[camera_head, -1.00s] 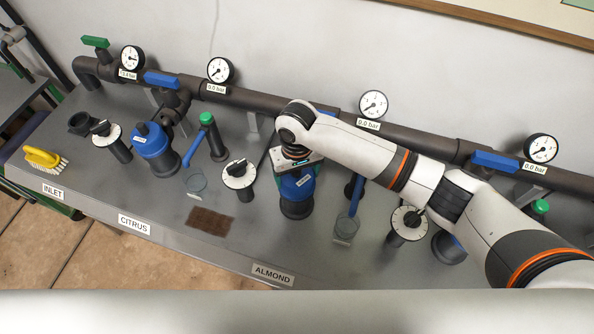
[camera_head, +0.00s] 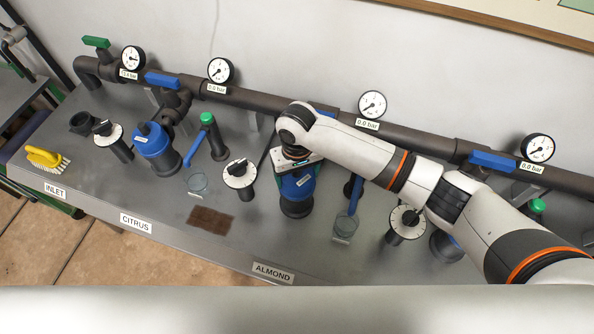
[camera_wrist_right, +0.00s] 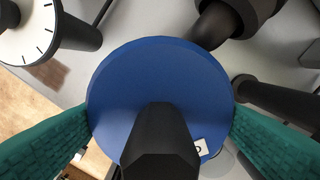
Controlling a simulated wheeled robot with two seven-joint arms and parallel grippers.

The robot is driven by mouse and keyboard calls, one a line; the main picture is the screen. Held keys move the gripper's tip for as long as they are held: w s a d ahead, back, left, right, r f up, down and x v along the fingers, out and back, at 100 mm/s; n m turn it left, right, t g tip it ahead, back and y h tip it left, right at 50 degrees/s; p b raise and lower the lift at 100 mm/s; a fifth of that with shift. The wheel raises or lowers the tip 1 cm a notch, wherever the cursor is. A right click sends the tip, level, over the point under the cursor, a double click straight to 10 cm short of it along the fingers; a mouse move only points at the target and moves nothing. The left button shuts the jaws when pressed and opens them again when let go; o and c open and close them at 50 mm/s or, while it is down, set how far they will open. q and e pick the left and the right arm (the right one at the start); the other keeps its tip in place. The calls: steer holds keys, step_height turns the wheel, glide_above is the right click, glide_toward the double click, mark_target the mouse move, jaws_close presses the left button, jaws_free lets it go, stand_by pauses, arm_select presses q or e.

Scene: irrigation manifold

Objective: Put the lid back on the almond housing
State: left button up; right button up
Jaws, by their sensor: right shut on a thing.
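The blue lid (camera_wrist_right: 160,75) with a black knob fills the middle of the right wrist view, between the two green fingers. My right gripper (camera_wrist_right: 162,112) is shut on its rim from both sides. In the head view my right gripper (camera_head: 296,166) points down over the almond housing (camera_head: 297,209), a dark cylinder behind the ALMOND label. The blue lid (camera_head: 299,188) shows under the gripper at the housing's top. Whether it is fully seated or slightly above the housing cannot be told. My left gripper is not in view.
A dial post (camera_head: 238,173) stands left of the housing; a clear cup (camera_head: 345,227) and blue handle stand to its right. The dark pipe (camera_head: 250,105) with gauges runs behind. The citrus housing (camera_head: 154,145) has a blue lid. A brown mat (camera_head: 211,220) lies in front.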

steer(key=p, duration=0.2)
steer(key=shift+f+p, duration=0.15)
steer(key=shift+p, duration=0.15)
stand_by(2.6)
stand_by(0.3)
steer(key=o, duration=1)
steer(key=shift+c, duration=0.2)
step_height(320, 180, up, 8)
steer(key=p, duration=0.8)
steer(key=shift+f, duration=0.25)
steer(key=shift+r, duration=0.1)
steer(key=shift+r+p, duration=0.35)
steer(key=shift+r, duration=0.55)
